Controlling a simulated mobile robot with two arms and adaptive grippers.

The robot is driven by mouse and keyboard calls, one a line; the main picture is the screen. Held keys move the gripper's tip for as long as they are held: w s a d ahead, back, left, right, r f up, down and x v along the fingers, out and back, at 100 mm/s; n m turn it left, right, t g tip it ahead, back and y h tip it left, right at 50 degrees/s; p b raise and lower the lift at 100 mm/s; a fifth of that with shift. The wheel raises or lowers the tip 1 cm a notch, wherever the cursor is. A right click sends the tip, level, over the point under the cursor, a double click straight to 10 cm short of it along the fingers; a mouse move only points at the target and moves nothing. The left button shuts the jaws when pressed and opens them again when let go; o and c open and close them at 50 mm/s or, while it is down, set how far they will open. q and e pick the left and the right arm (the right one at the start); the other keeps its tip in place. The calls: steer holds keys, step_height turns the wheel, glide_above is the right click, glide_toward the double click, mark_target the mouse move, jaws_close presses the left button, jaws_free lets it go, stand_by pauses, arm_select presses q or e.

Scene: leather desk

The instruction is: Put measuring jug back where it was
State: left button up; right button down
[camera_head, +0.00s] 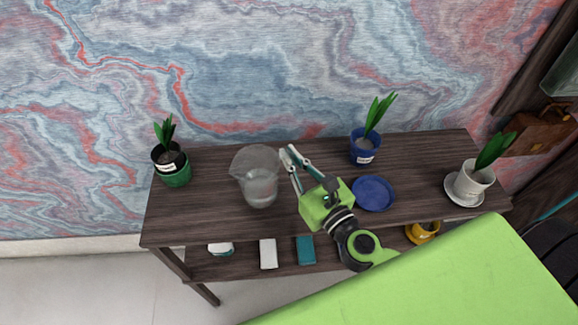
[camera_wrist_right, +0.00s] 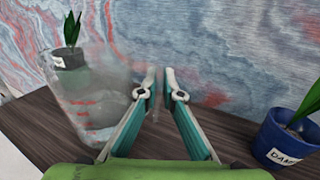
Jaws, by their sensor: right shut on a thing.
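The clear glass measuring jug (camera_head: 259,184) is upright, or nearly so, at the middle left of the dark wooden desk. I cannot tell whether its base touches the top. In the right wrist view the jug (camera_wrist_right: 92,105) is at the left, with red markings on its side. My right gripper (camera_head: 289,153) is at the jug's right side, its fingers close together. In the wrist view the gripper (camera_wrist_right: 160,82) is shut on the jug, but the gripped part is hard to see through the clear glass. My left gripper is not in view.
On the desk (camera_head: 215,215) stand a green-potted plant (camera_head: 174,172), a blue-potted plant (camera_head: 365,150), a blue plate (camera_head: 374,194) and a white-potted plant (camera_head: 474,180). The blue pot (camera_wrist_right: 284,142) is right of the gripper. The desk is clear between green pot and jug.

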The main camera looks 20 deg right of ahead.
mark_target(264, 177)
steer(key=shift+w+f, duration=0.3)
steer(key=shift+f, duration=0.05)
steer(key=shift+w+f+b, duration=0.15)
steer(key=shift+f+b, duration=0.8)
steer(key=shift+f, duration=0.65)
steer(key=shift+a, duration=0.1)
steer(key=shift+f, duration=0.2)
steer(key=c, duration=2.2)
jaws_free()
